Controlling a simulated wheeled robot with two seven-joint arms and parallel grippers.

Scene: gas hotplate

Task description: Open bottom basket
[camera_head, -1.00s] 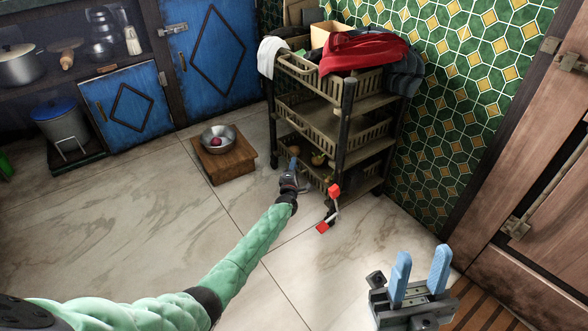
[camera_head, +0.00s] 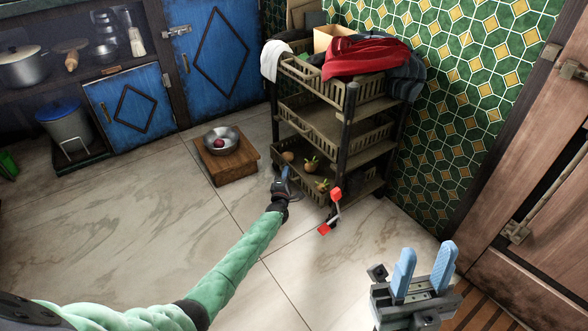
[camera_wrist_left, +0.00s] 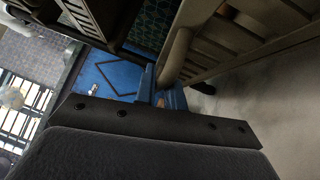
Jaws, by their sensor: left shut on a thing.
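In the left wrist view the blue fingers (camera_wrist_left: 170,98) are against a brown basket edge (camera_wrist_left: 176,58); the exact contact is partly hidden. My right gripper (camera_head: 428,252) is open and empty at the lower right, apart from the cart.
A low wooden stool (camera_head: 228,169) with a metal bowl (camera_head: 221,140) stands left of the basket. Red cloth (camera_head: 365,57) lies on top. The tiled floor (camera_head: 120,215) at left is clear.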

